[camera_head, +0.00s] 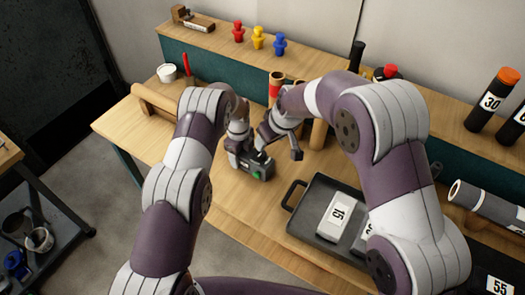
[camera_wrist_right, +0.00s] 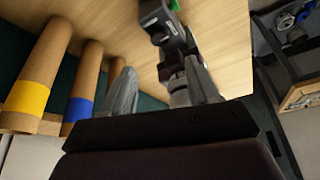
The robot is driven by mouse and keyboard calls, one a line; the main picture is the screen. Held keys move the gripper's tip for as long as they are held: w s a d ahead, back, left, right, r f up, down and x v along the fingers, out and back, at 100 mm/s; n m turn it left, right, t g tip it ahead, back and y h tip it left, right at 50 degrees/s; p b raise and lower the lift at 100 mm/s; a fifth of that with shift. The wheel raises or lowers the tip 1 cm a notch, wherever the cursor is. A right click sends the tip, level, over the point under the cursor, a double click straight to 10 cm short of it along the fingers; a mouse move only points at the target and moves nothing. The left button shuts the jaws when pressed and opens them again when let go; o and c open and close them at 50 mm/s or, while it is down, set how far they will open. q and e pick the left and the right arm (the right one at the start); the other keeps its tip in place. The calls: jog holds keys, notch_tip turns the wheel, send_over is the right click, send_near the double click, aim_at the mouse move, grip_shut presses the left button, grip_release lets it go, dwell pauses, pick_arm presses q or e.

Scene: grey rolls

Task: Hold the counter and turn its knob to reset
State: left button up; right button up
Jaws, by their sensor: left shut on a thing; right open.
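The counter (camera_head: 262,171) is a small dark box with a green part on it, standing near the front edge of the wooden bench. My left gripper (camera_head: 242,158) is shut on the counter from its left side. My right gripper (camera_head: 281,143) is open beside and just behind the counter, with nothing between its fingers that I can make out. In the right wrist view the counter (camera_wrist_right: 163,22) is at the top, beyond the open right fingers (camera_wrist_right: 160,82). The knob cannot be clearly told apart.
A black tray (camera_head: 294,224) with numbered grey rolls stands right of the counter. Cardboard tubes with coloured bands (camera_wrist_right: 42,75) stand behind the right gripper. A back shelf (camera_head: 213,42) holds red, yellow and blue pegs. A dark cart (camera_head: 62,250) is at lower left.

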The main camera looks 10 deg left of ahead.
aim_at(262, 153)
jog(key=x, duration=1.1)
jog(key=c, duration=1)
